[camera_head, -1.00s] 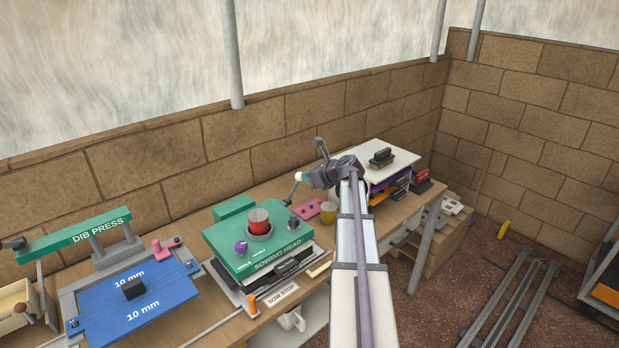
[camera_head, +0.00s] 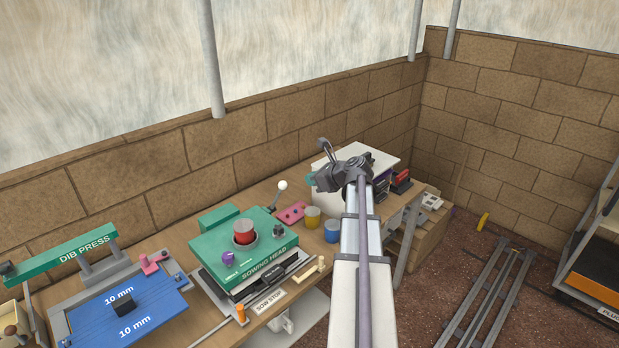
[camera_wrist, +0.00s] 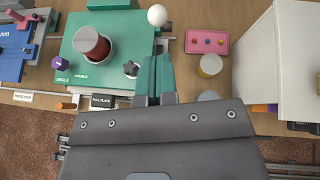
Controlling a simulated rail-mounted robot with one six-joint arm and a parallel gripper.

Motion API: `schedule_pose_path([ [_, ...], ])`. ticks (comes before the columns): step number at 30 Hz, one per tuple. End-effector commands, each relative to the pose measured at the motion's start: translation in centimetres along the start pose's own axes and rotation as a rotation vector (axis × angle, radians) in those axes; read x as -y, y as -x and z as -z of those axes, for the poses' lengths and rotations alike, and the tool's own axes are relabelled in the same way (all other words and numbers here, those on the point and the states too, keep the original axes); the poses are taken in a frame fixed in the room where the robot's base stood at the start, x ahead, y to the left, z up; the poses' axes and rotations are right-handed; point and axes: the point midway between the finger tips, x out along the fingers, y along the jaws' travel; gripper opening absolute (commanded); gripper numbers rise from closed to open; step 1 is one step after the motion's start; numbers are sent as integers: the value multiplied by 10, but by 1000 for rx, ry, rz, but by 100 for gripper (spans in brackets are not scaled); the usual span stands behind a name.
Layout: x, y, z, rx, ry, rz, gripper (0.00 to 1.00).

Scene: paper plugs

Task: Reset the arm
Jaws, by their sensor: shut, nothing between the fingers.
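My gripper (camera_head: 311,179) is at the end of my raised arm, over the bench, right of the white-knobbed lever (camera_head: 282,186) in the head view. In the wrist view its two teal fingers (camera_wrist: 154,75) are closed together with nothing between them. They appear over the right edge of the green sowing head (camera_wrist: 75,57), below the white knob (camera_wrist: 157,15). The fingers are apart from the knob in the head view. Part of the bench behind my arm is hidden.
The blue dib press (camera_head: 125,312) stands at left. A pink plate (camera_head: 291,213), a yellow cup (camera_head: 313,217) and a blue cup (camera_head: 332,231) sit right of the sowing head. A white-topped box (camera_head: 370,158) stands near my gripper. Floor rails (camera_head: 485,300) lie at right.

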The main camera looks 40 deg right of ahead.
Motion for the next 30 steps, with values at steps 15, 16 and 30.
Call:
schedule_pose_path([
  [15,-20,6,24,-107,492,-84,0],
  [16,-29,10,33,-146,612,-117,0],
  [30,-389,6,82,-190,2386,-1430,0],
])
